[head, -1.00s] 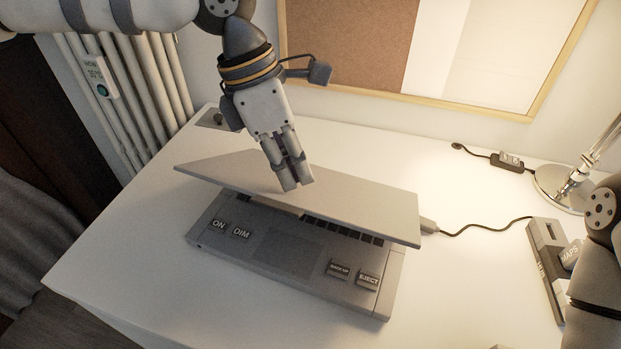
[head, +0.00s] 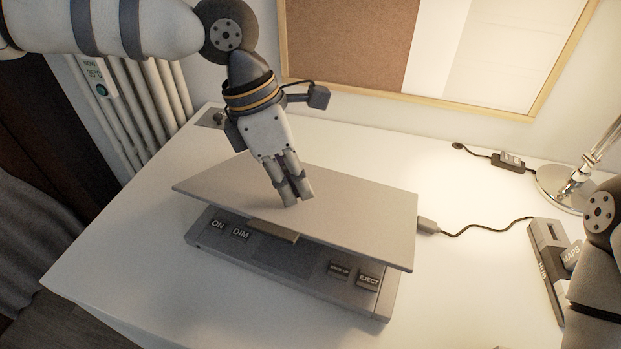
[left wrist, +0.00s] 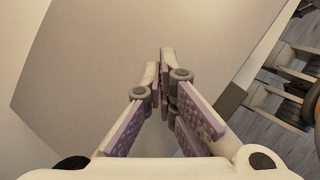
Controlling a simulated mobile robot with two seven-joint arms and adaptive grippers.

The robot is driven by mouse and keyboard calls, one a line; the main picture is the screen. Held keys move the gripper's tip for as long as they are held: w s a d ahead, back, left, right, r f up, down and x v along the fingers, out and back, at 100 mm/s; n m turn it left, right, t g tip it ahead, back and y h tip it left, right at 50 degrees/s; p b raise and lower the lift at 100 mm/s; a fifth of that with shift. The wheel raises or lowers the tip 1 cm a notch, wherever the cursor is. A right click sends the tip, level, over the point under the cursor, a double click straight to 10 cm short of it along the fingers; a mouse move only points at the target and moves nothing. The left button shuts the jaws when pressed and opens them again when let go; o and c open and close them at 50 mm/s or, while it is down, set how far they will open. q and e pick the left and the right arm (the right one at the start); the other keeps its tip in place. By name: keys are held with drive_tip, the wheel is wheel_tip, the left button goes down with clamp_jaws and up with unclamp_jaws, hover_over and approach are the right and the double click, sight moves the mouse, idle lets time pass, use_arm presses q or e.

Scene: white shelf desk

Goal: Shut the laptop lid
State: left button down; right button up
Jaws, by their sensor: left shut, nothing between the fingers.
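The laptop lies on the white desk, with its grey lid (head: 350,222) tilted low over the base (head: 300,283). A gap still shows between the lid's front edge and the base. The ON, DIM, BACK UP and EJECT keys show along the front; the lid hides the rear keys. My left gripper (head: 298,202) is shut and empty, its fingertips at the lid's upper face, seemingly touching it. In the left wrist view the shut fingers (left wrist: 168,75) point at the plain lid (left wrist: 100,60). My right arm shows at the right edge; its gripper is out of the frame.
A cable runs from the laptop's right side to a grey device (head: 546,262) on the desk (head: 130,250). A lamp base (head: 560,188) and a cable switch (head: 508,162) stand at the back right. A radiator (head: 150,95) is at the left, a pinboard (head: 350,45) behind.

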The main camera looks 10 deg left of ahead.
use_arm(q)
drive_tip(key=shift+f+b, duration=0.45)
drive_tip(key=shift+f, duration=3.2)
wheel_tip(320, 180, up, 6)
drive_tip(key=shift+f+p, duration=0.25)
drive_tip(key=shift+p, duration=0.95)
drive_tip(key=shift+r, duration=0.8)
use_arm(e)
drive_tip(key=shift+w+r+t, duration=0.6)
drive_tip(key=shift+w+r, duration=0.6)
drive_tip(key=shift+w, duration=0.05)
